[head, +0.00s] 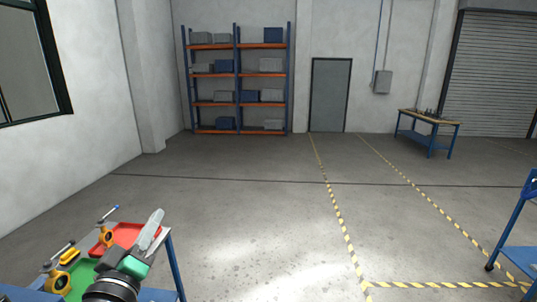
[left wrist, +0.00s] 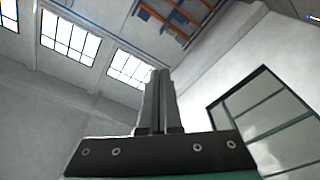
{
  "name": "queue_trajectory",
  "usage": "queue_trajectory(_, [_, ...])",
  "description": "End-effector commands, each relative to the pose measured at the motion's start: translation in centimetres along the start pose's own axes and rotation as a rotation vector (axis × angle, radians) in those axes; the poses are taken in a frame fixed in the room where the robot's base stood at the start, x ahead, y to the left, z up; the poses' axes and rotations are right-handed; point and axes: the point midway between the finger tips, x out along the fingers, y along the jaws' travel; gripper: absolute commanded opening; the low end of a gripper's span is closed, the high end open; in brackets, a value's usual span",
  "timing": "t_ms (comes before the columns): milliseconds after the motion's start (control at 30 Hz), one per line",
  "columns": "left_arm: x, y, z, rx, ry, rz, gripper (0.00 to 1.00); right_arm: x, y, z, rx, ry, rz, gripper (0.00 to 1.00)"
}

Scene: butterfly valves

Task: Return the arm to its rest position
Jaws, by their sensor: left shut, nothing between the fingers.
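My left gripper (head: 157,215) is at the lower left of the head view, above the blue work table's right side, with its fingers pointing up. In the left wrist view its two fingers (left wrist: 159,78) are pressed together with nothing between them. They point toward the upper walls and ceiling. One yellow-and-dark butterfly valve (head: 106,237) is at the red tray (head: 127,233). Another valve (head: 58,283) is at the green tray (head: 83,277). My arm and gripper hide part of both trays. My right gripper is in neither view.
A blue cart (head: 519,255) stands at the right edge. The floor (head: 240,220) between is clear. Shelving (head: 237,80), a door (head: 330,95) and a workbench (head: 430,122) are far back.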

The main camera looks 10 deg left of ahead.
Motion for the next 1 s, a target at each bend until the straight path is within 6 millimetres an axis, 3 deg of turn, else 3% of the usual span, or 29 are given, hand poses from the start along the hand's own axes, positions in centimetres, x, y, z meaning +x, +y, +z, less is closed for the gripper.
queue_trajectory(33, [-1.1, 4.3, -1.4, 0.024, 0.04, 0.09, 0.0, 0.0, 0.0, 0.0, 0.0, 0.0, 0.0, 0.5])
queue_trajectory(100, [-3.3, 9.6, -3.6, 0.069, 0.106, 0.208, 0.0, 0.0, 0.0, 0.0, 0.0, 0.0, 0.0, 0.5])
queue_trajectory(200, [-7.4, 15.8, -7.0, 0.14, 0.224, 0.352, 0.0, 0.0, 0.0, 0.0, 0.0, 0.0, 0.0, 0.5])
queue_trajectory(300, [-12.3, 19.7, -10.8, 0.238, 0.378, 0.457, 0.0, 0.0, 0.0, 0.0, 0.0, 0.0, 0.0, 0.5])
queue_trajectory(400, [-17.4, 21.2, -14.1, 0.44, 0.569, 0.484, 0.0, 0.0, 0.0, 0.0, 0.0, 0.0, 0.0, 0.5])
queue_trajectory(433, [-17.1, 21.2, -13.9, 0.525, 0.586, 0.461, 0.0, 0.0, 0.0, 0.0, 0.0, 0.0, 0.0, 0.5])
queue_trajectory(500, [-16.2, 24.2, -17.6, 0.549, 0.587, 0.451, 0.0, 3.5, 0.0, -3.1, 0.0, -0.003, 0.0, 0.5])
queue_trajectory(700, [-15.2, 28.6, -23.0, 0.547, 0.584, 0.449, 0.0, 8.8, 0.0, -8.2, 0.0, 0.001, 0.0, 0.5])
queue_trajectory(833, [-14.8, 30.0, -24.7, 0.546, 0.582, 0.449, 0.0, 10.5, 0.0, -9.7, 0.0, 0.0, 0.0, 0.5])
queue_trajectory(1000, [-14.8, 30.0, -24.8, 0.546, 0.582, 0.448, 0.0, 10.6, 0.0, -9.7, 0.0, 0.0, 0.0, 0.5])
